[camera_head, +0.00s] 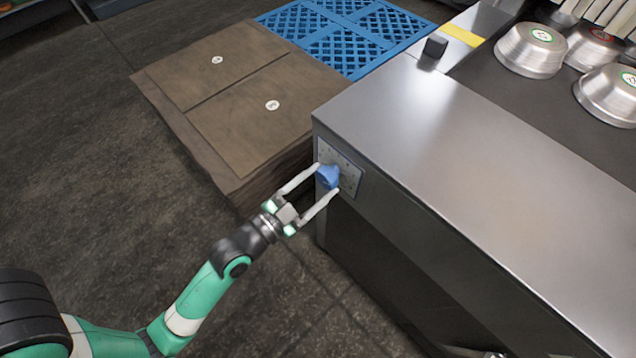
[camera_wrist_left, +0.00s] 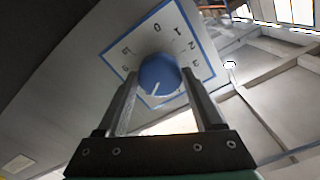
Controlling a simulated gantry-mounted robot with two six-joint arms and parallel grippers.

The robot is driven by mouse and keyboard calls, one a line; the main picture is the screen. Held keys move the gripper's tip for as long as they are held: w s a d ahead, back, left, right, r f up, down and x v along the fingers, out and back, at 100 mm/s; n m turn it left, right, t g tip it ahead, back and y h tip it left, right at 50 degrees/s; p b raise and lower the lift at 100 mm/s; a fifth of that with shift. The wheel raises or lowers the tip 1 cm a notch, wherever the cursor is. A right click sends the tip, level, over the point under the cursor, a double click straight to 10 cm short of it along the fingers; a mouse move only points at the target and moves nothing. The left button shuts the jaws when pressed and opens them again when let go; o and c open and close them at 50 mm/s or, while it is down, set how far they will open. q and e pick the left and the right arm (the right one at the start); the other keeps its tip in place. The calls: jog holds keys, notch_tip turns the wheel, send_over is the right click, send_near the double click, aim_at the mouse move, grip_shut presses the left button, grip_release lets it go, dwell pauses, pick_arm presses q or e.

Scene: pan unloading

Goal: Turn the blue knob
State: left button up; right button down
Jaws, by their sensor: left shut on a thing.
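The blue knob (camera_head: 328,176) sits on a pale, blue-edged dial plate (camera_head: 349,172) at the left end of the steel counter's front. My left gripper (camera_head: 328,178) reaches it from the lower left, with one finger on each side of the knob. In the left wrist view the knob (camera_wrist_left: 159,76) lies between the two fingertips, and the left gripper (camera_wrist_left: 160,84) is shut on it. A white mark on the knob points down and slightly left in that view. Numbers show on the plate (camera_wrist_left: 190,62) around it. My right gripper is not in view.
The steel counter (camera_head: 450,150) fills the right side, with metal bowls (camera_head: 531,50) at the back right. A small dark block (camera_head: 435,45) stands near its far edge. Brown cartons (camera_head: 235,95) and a blue crate (camera_head: 345,35) stand beyond the knob. The floor at left is clear.

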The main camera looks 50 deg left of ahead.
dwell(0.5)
pick_arm(q)
jog(key=o, duration=1.4)
jog(key=shift+c, duration=0.2)
jog(key=s, duration=0.3)
jog(key=shift+s+d, duration=0.1)
jog(key=shift+d, duration=0.05)
jog(key=b, duration=0.3)
send_near(322, 181)
jog(key=s, duration=0.3)
jog(key=shift+d+r, duration=0.15)
jog(key=shift+d, duration=0.1)
jog(key=shift+w, duration=0.1)
